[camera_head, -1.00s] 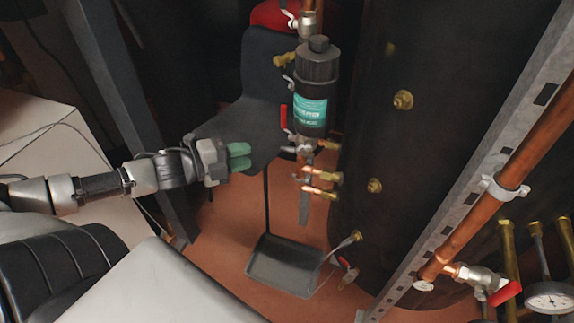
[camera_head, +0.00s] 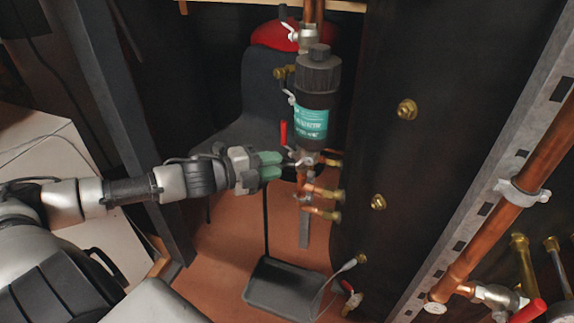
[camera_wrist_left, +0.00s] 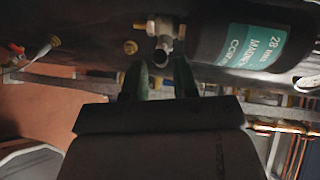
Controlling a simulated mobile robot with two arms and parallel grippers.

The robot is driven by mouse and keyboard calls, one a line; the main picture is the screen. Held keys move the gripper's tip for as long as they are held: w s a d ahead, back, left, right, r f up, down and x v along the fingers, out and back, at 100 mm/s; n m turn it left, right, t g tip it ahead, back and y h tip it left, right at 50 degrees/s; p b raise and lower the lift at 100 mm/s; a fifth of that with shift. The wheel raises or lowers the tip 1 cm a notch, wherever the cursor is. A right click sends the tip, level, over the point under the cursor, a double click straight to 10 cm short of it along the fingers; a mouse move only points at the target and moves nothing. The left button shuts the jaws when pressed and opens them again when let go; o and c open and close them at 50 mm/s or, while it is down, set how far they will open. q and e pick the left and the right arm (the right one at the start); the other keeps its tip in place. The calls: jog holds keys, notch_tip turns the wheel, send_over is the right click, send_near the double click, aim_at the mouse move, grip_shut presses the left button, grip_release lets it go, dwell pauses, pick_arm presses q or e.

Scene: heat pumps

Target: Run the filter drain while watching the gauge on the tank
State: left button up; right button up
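The black filter canister (camera_head: 316,80) with a teal label hangs upright on copper pipe, left of the dark tank (camera_head: 420,60). A red lever (camera_head: 283,132) and a small valve (camera_head: 305,158) sit at its lower end. My left gripper (camera_head: 282,165) has its green fingertips right beside this valve. In the left wrist view, the two fingers (camera_wrist_left: 163,80) are apart with nothing between them, and the metal drain outlet (camera_wrist_left: 160,52) is just beyond their tips. Contact cannot be told. A small white dial (camera_head: 435,308) shows at the lower right; its reading is too small. My right gripper is not in view.
Brass-ended copper stubs (camera_head: 325,192) stick out below the filter. A grey strut (camera_head: 480,190) with copper pipe crosses at right; a grey post (camera_head: 110,110) stands left.

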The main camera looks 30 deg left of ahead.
aim_at(287, 165)
pick_arm(q)
jog(key=shift+x, duration=1.95)
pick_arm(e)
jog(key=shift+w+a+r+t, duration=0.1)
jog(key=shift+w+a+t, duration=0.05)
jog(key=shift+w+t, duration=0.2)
pick_arm(q)
jog(key=shift+f, duration=0.1)
grip_shut()
